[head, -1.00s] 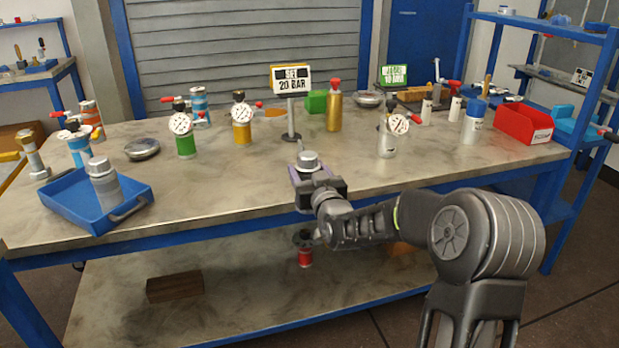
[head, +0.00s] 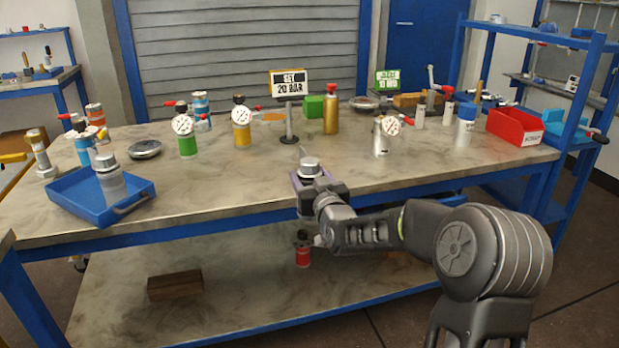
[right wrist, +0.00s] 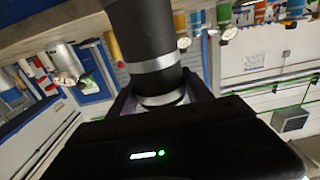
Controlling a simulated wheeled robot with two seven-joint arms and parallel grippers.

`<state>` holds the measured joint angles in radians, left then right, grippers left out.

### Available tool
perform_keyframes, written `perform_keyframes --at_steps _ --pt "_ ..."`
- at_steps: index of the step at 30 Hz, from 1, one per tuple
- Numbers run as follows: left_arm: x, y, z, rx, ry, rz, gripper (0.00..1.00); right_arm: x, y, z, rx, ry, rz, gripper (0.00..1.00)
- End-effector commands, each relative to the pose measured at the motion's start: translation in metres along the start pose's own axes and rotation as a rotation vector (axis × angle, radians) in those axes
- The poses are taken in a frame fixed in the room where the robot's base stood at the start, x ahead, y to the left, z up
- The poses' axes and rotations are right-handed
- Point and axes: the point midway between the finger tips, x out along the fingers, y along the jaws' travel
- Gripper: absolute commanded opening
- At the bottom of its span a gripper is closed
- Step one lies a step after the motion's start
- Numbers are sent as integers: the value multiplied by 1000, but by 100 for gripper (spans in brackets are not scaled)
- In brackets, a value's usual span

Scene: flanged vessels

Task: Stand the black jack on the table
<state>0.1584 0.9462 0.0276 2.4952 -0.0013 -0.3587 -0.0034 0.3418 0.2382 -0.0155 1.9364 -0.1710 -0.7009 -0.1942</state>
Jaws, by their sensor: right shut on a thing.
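The black jack (right wrist: 143,35) is a black cylinder with silver bands, and it fills the space between my right gripper's fingers in the right wrist view. My right gripper (right wrist: 160,97) is shut on it. In the head view, my right gripper (head: 311,180) is at the table's front edge, with a grey cap (head: 309,167) showing above its fingers. The jack's lower part is hidden there by the gripper and arm, so I cannot tell if it touches the table (head: 235,190). My left gripper is out of view.
A blue tray (head: 70,205) holding a silver vessel stands at the left. Gauged vessels (head: 187,145), a sign on a stand (head: 289,120) and a gold bottle (head: 331,112) stand farther back. A red bin (head: 515,125) is at the right. The table's front middle is mostly clear.

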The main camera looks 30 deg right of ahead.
Motion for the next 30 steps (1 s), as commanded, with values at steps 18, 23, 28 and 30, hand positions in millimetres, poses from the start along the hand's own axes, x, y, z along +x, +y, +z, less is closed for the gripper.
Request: perform_keyframes --at_steps 18,23,28,30 --pt "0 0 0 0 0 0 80 -56 -106 36 -24 3 -258 0" --pt "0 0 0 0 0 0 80 -100 -164 53 -18 4 -419 0" --pt "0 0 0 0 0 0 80 -135 -200 62 -4 5 -532 0" --pt "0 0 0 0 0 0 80 -142 -207 64 -2 6 -554 0"
